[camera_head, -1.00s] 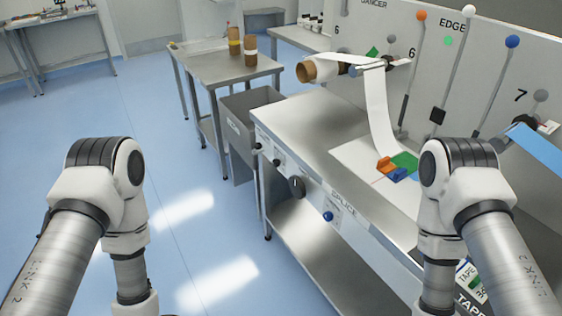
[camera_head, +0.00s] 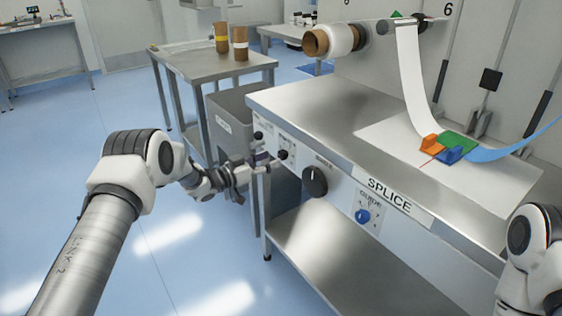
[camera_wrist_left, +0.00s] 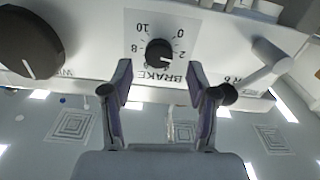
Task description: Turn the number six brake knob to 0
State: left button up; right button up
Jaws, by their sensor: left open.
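The black brake knob (camera_wrist_left: 159,53) sits on a white dial plate marked BRAKE, which appears upside down in the left wrist view. Numbers ring the knob, with 0, 2, 8 and 10 readable; I cannot tell its exact setting. A label ending in 6 is on the panel to the right. My left gripper (camera_wrist_left: 158,80) is open, its fingers pointing at the knob, one to each side and apart from it. In the head view the brake knob (camera_head: 282,154) is on the bench front, beside my left gripper (camera_head: 262,166). My right gripper is out of view.
A larger black knob (camera_head: 315,181) and a blue knob (camera_head: 362,216) are further right on the panel. The larger knob is also left in the wrist view (camera_wrist_left: 30,42). A grey bin (camera_head: 232,108) stands behind my left gripper. The floor at left is clear.

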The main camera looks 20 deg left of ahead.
aim_at(279, 155)
pick_arm(q)
jog(key=x, duration=0.4)
jog(key=shift+s+d, duration=0.1)
jog(key=shift+c, duration=0.3)
grip_shut()
jog(key=shift+n, duration=0.4)
jog(key=n, duration=0.4)
jog(key=shift+b, duration=0.35)
jog(key=n, duration=0.6)
